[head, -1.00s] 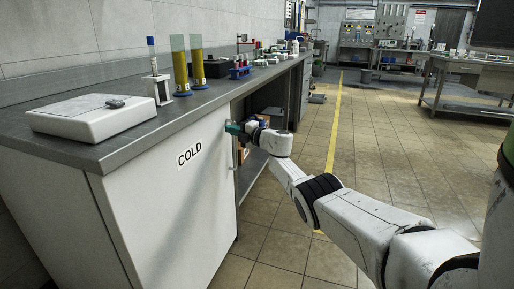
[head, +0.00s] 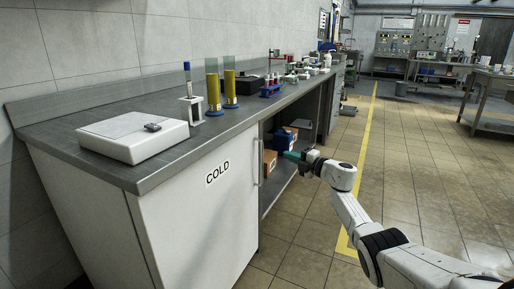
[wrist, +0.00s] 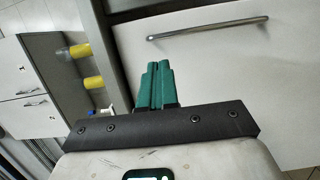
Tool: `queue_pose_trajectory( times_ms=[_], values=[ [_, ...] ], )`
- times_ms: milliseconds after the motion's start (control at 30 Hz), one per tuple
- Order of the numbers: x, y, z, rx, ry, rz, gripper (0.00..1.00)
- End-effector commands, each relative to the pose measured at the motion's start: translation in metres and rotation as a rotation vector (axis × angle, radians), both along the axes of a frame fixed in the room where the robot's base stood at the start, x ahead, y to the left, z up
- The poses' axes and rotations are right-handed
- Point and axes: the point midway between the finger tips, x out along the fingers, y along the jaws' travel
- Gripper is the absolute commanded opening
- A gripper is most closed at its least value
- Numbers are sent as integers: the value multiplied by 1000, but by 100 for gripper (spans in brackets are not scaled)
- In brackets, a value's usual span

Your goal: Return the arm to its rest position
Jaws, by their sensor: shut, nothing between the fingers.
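My gripper (head: 293,156) is at the end of my white arm, which reaches in from the lower right in the head view. Its green fingertips point left, near the handle side of the white door marked COLD (head: 217,172). In the wrist view the green fingers of my gripper (wrist: 157,84) are together with nothing between them. The door's metal handle (wrist: 207,28) shows beyond them in the wrist view, apart from the fingers.
The grey counter (head: 159,172) runs along the wall, with a white box (head: 131,135), a tube stand (head: 191,105) and two yellow cylinders (head: 213,88) on it. Cardboard boxes (head: 269,164) sit on the open shelf below. The tiled floor (head: 407,180) to the right is clear.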

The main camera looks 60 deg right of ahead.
Motion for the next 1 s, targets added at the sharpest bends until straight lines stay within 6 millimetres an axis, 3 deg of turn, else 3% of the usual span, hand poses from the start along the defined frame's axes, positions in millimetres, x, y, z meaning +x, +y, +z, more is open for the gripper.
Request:
queue_pose_trajectory(
  times_ms=[267, 467, 600, 700, 867, 1000],
  values=[
    [-1, 0, -1, 0, 0, 0, 0],
    [44, 35, -7, 82, -100, -85, 0],
    [78, 80, -23, 244, -205, -219, 0],
    [88, 117, -44, 394, -245, -318, 0],
    [83, 181, -94, 657, -234, -473, 0],
    [60, 248, -145, 889, -146, -598, 0]
  ],
)
